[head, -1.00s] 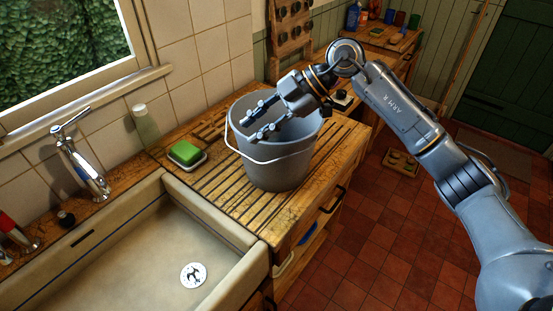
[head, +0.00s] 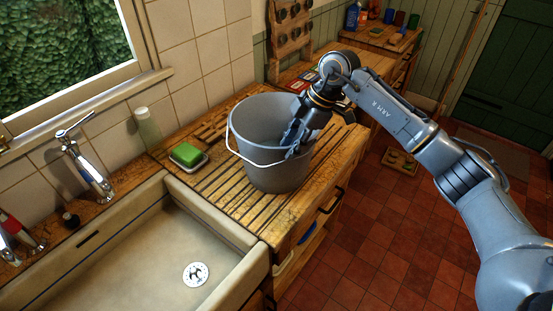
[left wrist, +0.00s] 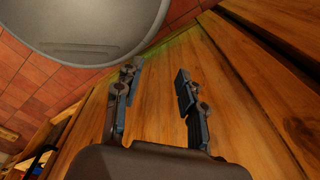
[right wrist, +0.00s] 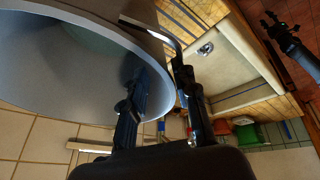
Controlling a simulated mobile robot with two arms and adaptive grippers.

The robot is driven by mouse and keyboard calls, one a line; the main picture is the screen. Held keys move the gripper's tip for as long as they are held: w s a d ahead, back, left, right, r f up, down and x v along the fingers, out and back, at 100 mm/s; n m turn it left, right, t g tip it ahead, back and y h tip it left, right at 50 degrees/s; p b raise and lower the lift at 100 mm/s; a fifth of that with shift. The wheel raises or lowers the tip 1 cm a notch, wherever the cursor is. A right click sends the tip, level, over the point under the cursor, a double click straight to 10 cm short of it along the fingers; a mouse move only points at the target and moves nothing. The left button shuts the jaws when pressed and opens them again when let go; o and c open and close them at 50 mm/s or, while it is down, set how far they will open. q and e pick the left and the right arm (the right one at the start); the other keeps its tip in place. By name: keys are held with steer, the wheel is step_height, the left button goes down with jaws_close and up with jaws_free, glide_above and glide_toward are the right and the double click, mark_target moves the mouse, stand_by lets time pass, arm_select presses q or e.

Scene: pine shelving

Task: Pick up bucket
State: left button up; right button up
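The grey bucket (head: 272,165) stands upright on the slatted wooden drainboard right of the sink. Its thin wire handle (head: 262,164) hangs down across the front. My right gripper (head: 293,146) is at the bucket's right rim, pointing down. In the right wrist view the fingers of this gripper (right wrist: 160,82) are apart, one over the bucket's inside (right wrist: 75,60) and one outside, with the rim between them. I see no clear grip. My left gripper shows only in the left wrist view (left wrist: 156,78); it is open and empty, in front of wooden boards.
The sink (head: 140,255) lies left of the bucket, with a tap (head: 85,170) behind it. A green sponge on a dish (head: 187,155) sits close to the bucket's left. A wooden rack (head: 290,35) stands behind.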

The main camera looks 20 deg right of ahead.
mark_target(275, 169)
steer(key=p+x, duration=0.1)
steer(key=x, duration=0.1)
steer(key=p+x, duration=0.1)
steer(key=x, duration=0.1)
steer(key=shift+s+a+f, duration=0.15)
steer(key=shift+a+f, duration=0.1)
steer(key=shift+f, duration=0.25)
jaws_close()
steer(key=shift+r, duration=0.15)
